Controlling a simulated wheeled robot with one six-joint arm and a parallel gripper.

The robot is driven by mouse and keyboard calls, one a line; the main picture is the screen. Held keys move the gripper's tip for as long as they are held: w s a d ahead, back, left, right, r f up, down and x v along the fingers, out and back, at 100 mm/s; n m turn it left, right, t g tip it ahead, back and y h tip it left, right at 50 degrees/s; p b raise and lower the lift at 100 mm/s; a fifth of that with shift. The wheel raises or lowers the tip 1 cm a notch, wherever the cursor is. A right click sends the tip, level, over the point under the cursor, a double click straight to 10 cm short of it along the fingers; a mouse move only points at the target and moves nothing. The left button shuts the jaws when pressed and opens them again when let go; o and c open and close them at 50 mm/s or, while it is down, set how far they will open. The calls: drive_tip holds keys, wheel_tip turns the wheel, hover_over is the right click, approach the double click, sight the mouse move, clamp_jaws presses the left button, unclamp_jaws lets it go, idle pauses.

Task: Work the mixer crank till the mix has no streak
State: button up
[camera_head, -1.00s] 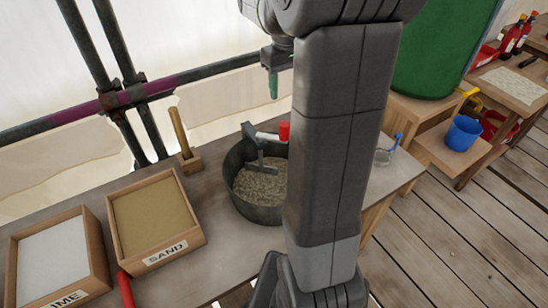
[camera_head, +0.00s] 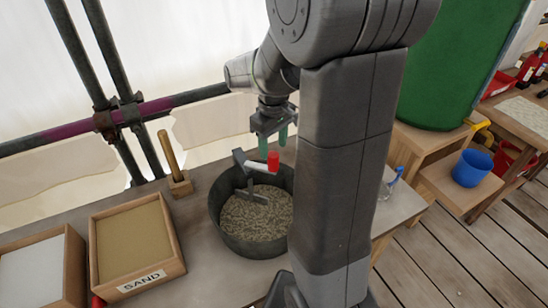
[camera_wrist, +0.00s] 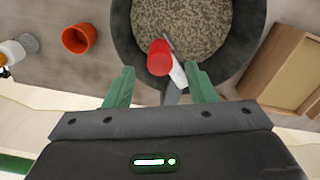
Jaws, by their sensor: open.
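The mixer tub (camera_head: 222,229) is a dark round bucket on the bench, also in the wrist view (camera_wrist: 125,40). It holds a speckled grey-tan mix (camera_head: 257,215), which also shows in the wrist view (camera_wrist: 190,20); light and dark flecks show across it. The crank has a white arm (camera_head: 257,166) with a red knob (camera_head: 273,160) above the tub's rim. In the wrist view the red knob (camera_wrist: 159,57) lies ahead of and between my fingertips. My gripper (camera_head: 273,142) has green fingers, is open and empty, and hangs just above the knob. It also shows in the wrist view (camera_wrist: 163,80).
A sand tray (camera_head: 137,243) and a white-filled tray (camera_head: 35,268) stand left of the tub. A wooden-handled tool (camera_head: 172,160) stands behind. An orange cup (camera_wrist: 79,38) shows in the wrist view. A blue bucket (camera_head: 472,168) stands at right. Scaffold poles cross behind.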

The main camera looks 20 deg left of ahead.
sight(273, 154)
drive_tip(key=shift+f, duration=2.75)
clamp_jaws()
